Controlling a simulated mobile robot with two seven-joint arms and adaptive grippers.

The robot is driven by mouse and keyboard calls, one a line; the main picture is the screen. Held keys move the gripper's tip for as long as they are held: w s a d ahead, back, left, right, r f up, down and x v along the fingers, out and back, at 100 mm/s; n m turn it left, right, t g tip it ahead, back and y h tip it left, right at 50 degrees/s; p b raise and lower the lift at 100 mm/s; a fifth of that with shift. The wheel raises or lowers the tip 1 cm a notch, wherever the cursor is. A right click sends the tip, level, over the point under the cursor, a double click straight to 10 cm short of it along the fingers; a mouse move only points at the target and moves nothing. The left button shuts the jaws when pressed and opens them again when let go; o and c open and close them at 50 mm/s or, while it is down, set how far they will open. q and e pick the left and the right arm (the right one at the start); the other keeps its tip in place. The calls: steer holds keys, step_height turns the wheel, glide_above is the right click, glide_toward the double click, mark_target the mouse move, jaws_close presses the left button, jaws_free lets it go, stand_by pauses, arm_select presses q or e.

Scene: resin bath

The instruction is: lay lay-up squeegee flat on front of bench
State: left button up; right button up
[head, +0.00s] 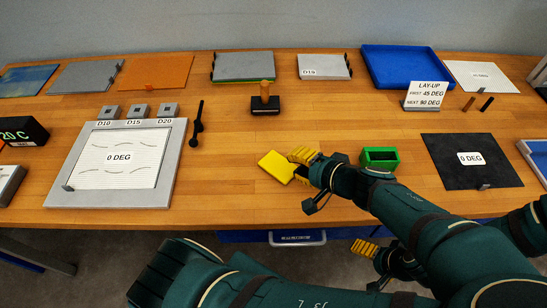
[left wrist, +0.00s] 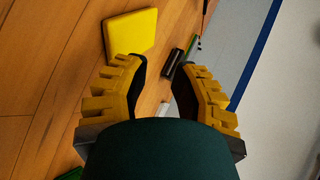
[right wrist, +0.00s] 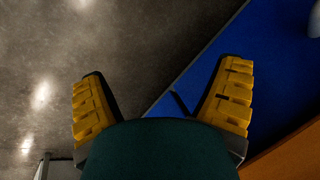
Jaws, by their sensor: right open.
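A flat yellow rectangular plate, which looks like the lay-up squeegee (head: 275,167), lies flat on the wooden bench (head: 228,170) near its front edge. It also shows in the left wrist view (left wrist: 130,35), beyond the fingertips. My left gripper (head: 303,156) is at the plate's right end in the head view, its fingers partly overlapping it there. In the left wrist view its fingers (left wrist: 168,75) are spread with nothing between them. My right gripper (head: 363,248) is low in front of the bench. In the right wrist view its fingers (right wrist: 160,85) are open and empty over floor and blue surface.
A green box (head: 379,154) stands right of my left gripper. A dark block with a wooden handle (head: 265,98) stands behind the plate. A grey board marked 0 DEG (head: 60,190) lies to the left, a black sheet (head: 440,160) to the right. Bench between board and plate is clear.

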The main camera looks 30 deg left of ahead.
arm_select(q)
steer(key=shift+s+d+r+p, duration=0.15)
steer(key=shift+d+r+p, duration=0.2)
steer(key=shift+d, duration=0.25)
step_height(320, 180, up, 8)
steer(key=d+p, duration=0.2)
steer(key=p, duration=0.5)
steer(key=shift+s+d+f, duration=0.25)
steer(key=shift+s+d, duration=0.05)
steer(key=shift+s, duration=0.05)
